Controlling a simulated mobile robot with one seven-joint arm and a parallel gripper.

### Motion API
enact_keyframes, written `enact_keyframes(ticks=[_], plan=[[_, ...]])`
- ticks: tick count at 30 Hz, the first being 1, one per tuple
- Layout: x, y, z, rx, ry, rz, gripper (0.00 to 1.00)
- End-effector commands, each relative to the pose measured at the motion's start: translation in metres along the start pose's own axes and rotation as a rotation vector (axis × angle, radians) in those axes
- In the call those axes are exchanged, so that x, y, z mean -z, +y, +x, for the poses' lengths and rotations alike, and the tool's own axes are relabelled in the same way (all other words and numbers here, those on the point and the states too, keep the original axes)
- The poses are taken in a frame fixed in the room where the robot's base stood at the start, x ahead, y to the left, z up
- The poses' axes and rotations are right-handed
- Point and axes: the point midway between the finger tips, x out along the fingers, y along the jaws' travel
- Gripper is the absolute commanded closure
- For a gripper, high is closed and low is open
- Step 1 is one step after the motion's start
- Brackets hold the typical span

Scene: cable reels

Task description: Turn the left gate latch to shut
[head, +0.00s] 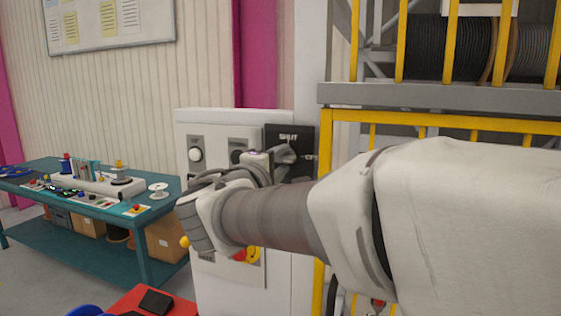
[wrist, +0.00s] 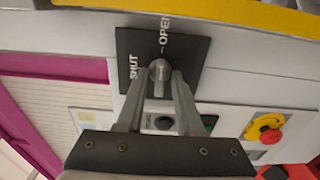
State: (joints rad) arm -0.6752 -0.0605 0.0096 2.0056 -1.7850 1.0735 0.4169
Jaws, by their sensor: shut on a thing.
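The gate latch has a black plate (head: 302,143) on the white control cabinet, with the word SHUT at its top in the head view. In the wrist view the plate (wrist: 185,48) shows both SHUT and OPEN labels, and a grey metal latch knob (wrist: 160,66) sits between them. My gripper (wrist: 160,80) is closed on the knob, one finger on each side. The fingers hide part of the knob, so its exact angle is hard to tell. In the head view my gripper (head: 285,158) is at the plate, and my arm covers much of it.
A yellow and red stop button (head: 247,255) is low on the white cabinet (head: 212,122). Yellow gate bars (head: 440,115) and racked cable reels (head: 447,48) stand to the right. A teal workbench (head: 145,205) with small items is at left. A red surface (head: 150,300) lies low in front.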

Motion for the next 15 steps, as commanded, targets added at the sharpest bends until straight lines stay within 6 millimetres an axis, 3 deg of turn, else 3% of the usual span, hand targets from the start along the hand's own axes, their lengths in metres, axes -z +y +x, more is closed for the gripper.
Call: enact_keyframes(ticks=[8, 15], plan=[[-0.0006, -0.0007, 0.0003, 0.000, -0.001, -0.119, 1.00], [-0.0006, -0.0003, 0.0004, 0.000, -0.001, -0.322, 1.00]])
